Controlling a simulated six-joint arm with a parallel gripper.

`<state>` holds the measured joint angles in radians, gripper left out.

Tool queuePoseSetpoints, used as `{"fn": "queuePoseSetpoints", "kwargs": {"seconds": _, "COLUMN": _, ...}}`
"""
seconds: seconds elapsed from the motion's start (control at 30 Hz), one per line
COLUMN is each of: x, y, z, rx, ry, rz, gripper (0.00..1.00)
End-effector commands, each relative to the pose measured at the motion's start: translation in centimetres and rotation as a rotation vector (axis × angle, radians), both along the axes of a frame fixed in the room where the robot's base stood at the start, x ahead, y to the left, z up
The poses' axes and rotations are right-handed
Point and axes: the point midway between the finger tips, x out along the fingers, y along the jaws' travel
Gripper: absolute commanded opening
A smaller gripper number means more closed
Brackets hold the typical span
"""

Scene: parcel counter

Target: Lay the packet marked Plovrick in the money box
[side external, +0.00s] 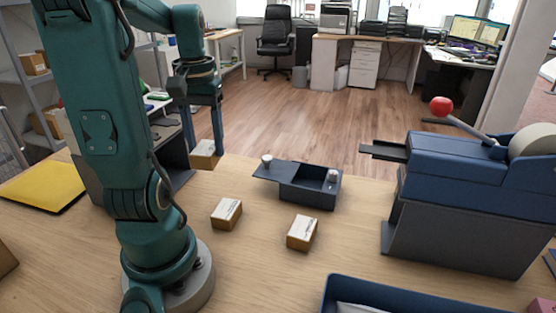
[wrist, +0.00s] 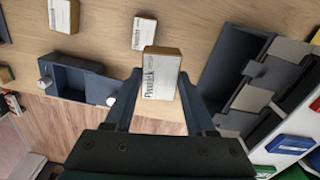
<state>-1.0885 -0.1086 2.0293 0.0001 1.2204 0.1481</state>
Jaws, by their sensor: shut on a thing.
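My gripper (side external: 205,143) is shut on a brown packet (side external: 203,160) with a white label, held above the counter at the left. In the wrist view the label on this packet (wrist: 161,76) reads Plovrick, and the packet sits between the fingertips (wrist: 160,93). The dark money box (side external: 307,197) stands on the counter to the right of my gripper. Its lid (side external: 270,171) is slid to the left, leaving the right part open. The box also shows at the left in the wrist view (wrist: 84,64). The held packet is apart from it.
Two similar packets lie on the counter, one (side external: 227,213) left of the other (side external: 302,233). A blue machine (side external: 470,175) with a red-knobbed lever stands right. A blue tray (side external: 400,290) is in front, a yellow mat (side external: 45,187) far left. A dark rack (side external: 170,170) is behind my arm.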

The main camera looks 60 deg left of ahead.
Motion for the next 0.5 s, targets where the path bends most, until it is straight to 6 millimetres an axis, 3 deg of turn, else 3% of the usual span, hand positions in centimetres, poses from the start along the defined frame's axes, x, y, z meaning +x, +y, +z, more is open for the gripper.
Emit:
{"fn": "queuePoseSetpoints", "kwargs": {"seconds": 0.23, "x": 4.8, "y": 2.5, "z": 2.2, "rx": -0.001, "ry": 0.001, "rz": 0.065, "gripper": 0.0}}
{"fn": "queuePoseSetpoints", "kwargs": {"seconds": 0.5, "x": 11.6, "y": 2.6, "z": 2.9, "rx": -0.003, "ry": 0.004, "rz": 0.053, "gripper": 0.0}}
